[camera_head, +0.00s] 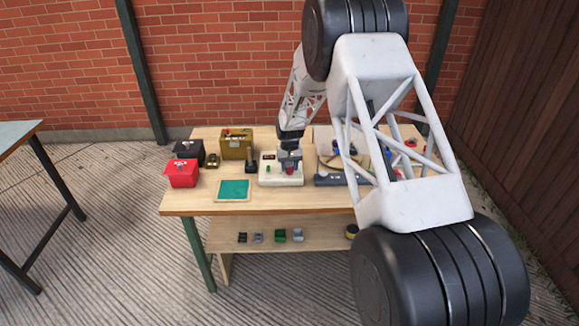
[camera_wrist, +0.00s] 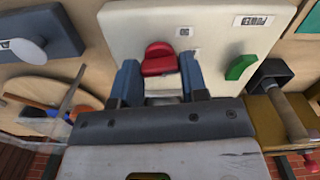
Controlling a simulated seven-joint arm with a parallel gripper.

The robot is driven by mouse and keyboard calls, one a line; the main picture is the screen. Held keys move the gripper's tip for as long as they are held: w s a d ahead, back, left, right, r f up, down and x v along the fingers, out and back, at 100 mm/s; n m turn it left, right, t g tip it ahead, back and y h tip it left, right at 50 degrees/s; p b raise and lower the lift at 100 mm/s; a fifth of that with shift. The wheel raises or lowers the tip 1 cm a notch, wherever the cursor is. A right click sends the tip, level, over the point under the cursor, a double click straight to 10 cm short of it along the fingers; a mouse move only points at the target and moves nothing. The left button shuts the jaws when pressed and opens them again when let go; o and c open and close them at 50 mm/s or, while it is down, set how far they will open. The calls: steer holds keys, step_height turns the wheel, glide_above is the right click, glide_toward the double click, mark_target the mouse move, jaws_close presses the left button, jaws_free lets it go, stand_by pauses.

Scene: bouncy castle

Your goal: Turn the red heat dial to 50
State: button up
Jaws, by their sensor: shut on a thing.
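The red heat dial (camera_wrist: 159,57) is on a cream box (camera_wrist: 218,30), which also has a green switch (camera_wrist: 240,67) and small labels. In the head view the same cream box (camera_head: 268,180) stands at the middle of the table, with the red dial (camera_head: 290,170) at its right side. My gripper (camera_wrist: 158,68) has its two blue-grey fingers on either side of the red dial and is shut on it. In the head view my gripper (camera_head: 289,160) reaches down onto the box from above. The dial's scale marks and setting are too small to read.
A teal mat (camera_head: 233,189), a red box (camera_head: 182,174) and an olive-gold device (camera_head: 236,145) lie to the left on the table. A dark-based device (camera_head: 330,180) stands close on the right, partly behind my arm. Several small items sit on the lower shelf (camera_head: 320,238).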

steer(key=n, duration=0.3)
steer(key=shift+n, duration=2.3)
steer(key=o, duration=0.9)
steer(key=shift+r, duration=0.1)
steer(key=shift+r, duration=3.85)
